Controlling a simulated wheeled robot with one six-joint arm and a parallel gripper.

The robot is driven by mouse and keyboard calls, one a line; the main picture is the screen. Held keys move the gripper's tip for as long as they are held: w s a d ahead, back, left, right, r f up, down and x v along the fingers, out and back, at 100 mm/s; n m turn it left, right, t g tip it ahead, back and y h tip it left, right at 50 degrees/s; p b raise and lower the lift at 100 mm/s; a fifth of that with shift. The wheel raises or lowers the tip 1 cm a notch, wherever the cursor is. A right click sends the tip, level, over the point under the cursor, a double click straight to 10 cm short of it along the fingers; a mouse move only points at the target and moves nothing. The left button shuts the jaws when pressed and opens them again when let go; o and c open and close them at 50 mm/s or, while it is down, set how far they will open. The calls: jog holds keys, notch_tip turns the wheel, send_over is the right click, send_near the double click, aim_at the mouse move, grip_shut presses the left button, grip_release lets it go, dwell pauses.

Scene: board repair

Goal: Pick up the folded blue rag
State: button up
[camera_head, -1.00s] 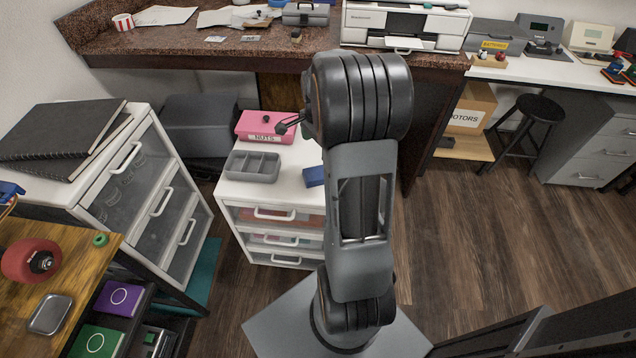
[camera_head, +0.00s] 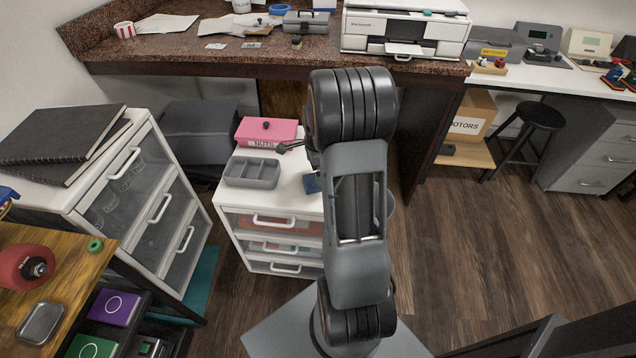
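A small dark blue item (camera_head: 312,184), which looks like the folded blue rag, lies on the white top of a low drawer unit (camera_head: 285,202). My arm hides its right part. My gripper (camera_head: 281,148) shows as small dark fingers left of my arm's big upper joint, in front of the pink box as seen here. It appears above and to the left of the blue item, apart from it. Most of the gripper is hidden behind the arm, and its opening is not clear.
A grey divided tray (camera_head: 252,172) and a pink NUTS box (camera_head: 266,132) stand on the same unit. A taller white drawer unit (camera_head: 160,190) with black binders stands left. A counter with a printer (camera_head: 405,30) runs behind. Wooden floor is clear at right.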

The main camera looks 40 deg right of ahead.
notch_tip(320, 180, down, 5)
jog(key=shift+s+a+b, duration=0.1)
jog(key=shift+s+b, duration=0.05)
jog(key=shift+b, duration=0.45)
jog(key=shift+c, duration=0.5)
jog(key=c, duration=1)
jog(key=shift+r, duration=0.5)
notch_tip(320, 180, up, 2)
jog(key=shift+r+p, duration=0.2)
jog(key=shift+p, duration=0.25)
jog(key=s+a+r+p, duration=0.1)
jog(key=s+a+r, duration=0.1)
jog(key=s+r, duration=0.1)
jog(key=s+a+r, duration=0.2)
jog(key=s+r, duration=0.1)
jog(key=s, duration=0.2)
jog(key=s+a+r+p, duration=0.1)
jog(key=s+a+r, duration=0.1)
jog(key=s+r, duration=0.1)
jog(key=shift+s+r+p, duration=0.35)
jog(key=shift+s, duration=0.5)
